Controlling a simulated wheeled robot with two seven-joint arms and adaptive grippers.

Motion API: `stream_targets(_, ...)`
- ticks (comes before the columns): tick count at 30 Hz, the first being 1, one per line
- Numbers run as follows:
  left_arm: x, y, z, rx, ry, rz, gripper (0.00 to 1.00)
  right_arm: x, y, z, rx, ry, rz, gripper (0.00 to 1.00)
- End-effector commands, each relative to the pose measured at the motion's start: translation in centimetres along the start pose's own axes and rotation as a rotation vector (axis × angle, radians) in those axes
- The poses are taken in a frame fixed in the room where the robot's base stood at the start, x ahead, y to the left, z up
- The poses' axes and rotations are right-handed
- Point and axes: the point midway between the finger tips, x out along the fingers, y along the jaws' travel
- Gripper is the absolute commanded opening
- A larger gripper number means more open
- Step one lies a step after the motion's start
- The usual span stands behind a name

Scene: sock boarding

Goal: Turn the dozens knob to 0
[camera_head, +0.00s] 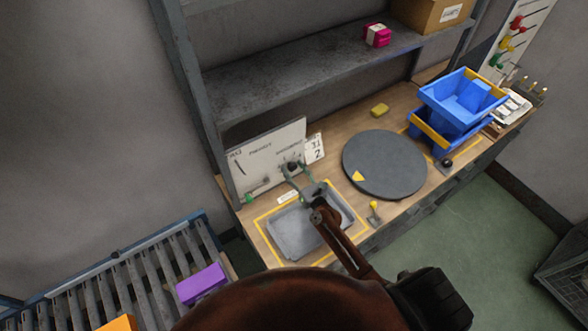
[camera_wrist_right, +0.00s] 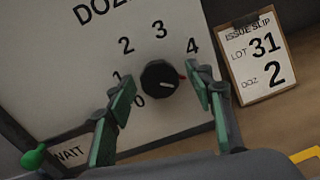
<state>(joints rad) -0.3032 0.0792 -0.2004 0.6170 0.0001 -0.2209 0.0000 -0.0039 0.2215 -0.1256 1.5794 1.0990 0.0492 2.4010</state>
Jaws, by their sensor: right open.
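The dozens knob (camera_wrist_right: 159,78) is a round black dial on a white panel (camera_wrist_right: 60,80) marked "DOZ", with the digits 0 to 4 around it. A red mark shows at its right edge, just below the 4, and a small pale mark is on its face. My right gripper (camera_wrist_right: 165,92) is open, its green-padded fingers on the left and right of the knob with gaps visible. The left finger partly covers the 0 and 1. In the head view the right gripper (camera_head: 303,183) is at the panel (camera_head: 262,158), close to the knob (camera_head: 291,166). My left gripper is not in view.
An issue slip (camera_wrist_right: 258,62) reading lot 31, doz 2 stands right of the panel. A green-tipped lever (camera_wrist_right: 34,158) is by "WAIT". A grey tray (camera_head: 285,235) lies below my arm. A dark round disc (camera_head: 390,165) and blue bins (camera_head: 460,100) are to the right.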

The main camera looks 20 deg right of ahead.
Motion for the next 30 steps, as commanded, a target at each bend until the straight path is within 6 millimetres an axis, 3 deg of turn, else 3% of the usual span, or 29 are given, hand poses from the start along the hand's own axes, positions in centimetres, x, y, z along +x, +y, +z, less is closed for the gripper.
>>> stream_targets(4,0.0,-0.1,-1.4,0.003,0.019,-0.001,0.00,0.1,-0.1,0.0,0.000,0.000,-0.001,0.48)
stream_targets(8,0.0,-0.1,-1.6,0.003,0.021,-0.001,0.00,0.0,-0.1,0.0,0.000,0.000,-0.002,0.47)
stream_targets(25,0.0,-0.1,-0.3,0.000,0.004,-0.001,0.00,0.0,-0.2,0.0,0.000,0.000,-0.003,0.08)
stream_targets(30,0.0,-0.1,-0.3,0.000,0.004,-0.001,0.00,0.0,-0.2,0.0,-0.005,-0.001,-0.003,0.06)
